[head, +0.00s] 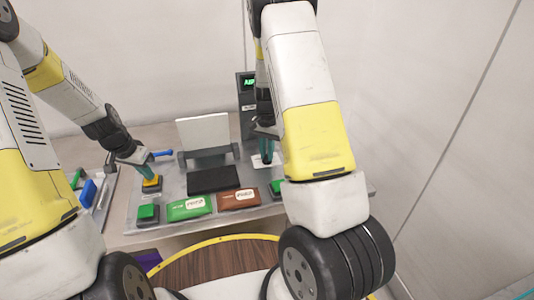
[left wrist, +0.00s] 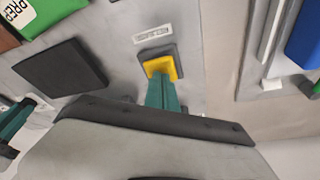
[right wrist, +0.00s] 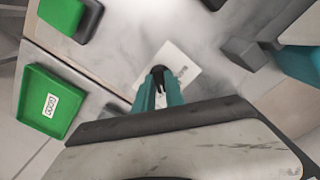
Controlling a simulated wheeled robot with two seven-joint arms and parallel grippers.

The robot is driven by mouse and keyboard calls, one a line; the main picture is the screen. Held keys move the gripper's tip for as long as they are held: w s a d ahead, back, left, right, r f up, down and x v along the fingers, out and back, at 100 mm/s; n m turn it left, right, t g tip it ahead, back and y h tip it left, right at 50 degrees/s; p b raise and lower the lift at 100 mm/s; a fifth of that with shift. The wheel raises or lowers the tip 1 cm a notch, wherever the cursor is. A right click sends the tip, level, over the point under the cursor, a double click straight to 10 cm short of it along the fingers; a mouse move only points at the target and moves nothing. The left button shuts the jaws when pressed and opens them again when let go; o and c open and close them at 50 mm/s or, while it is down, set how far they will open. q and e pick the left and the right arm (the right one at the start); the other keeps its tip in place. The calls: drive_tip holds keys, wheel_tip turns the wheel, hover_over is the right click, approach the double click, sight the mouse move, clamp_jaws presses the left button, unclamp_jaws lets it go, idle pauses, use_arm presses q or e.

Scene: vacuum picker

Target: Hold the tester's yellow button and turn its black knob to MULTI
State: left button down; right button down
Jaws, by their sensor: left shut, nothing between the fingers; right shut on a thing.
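The yellow button (head: 152,186) sits on a dark base at the left of the grey tester panel. My left gripper (head: 149,172) is shut and empty, pointing down with its tips at the button. In the left wrist view the tips (left wrist: 160,80) meet the yellow button (left wrist: 158,66) and cover part of its face. My right gripper (head: 266,158) is at the white plate (head: 262,161) on the panel's right. In the right wrist view it (right wrist: 158,84) is shut on the black knob (right wrist: 158,70), of which only the top shows. The plate's markings are not readable.
A dark post with a green-lit display (head: 247,82) stands at the back right. A pale upright board (head: 204,131) and a black pad (head: 213,179) lie between my grippers. Green (head: 189,207) and brown (head: 238,199) trays line the front. A blue object (head: 88,193) is at far left.

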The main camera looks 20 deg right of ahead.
use_arm(q)
drive_tip(key=shift+s+f, duration=0.3)
drive_tip(key=shift+f, duration=0.05)
use_arm(e)
drive_tip(key=shift+d+m, duration=0.1)
drive_tip(key=shift+m, duration=0.5)
drive_tip(key=c, duration=1.4)
unclamp_jaws()
drive_tip(key=shift+r, duration=0.1)
wheel_tip(320, 180, up, 12)
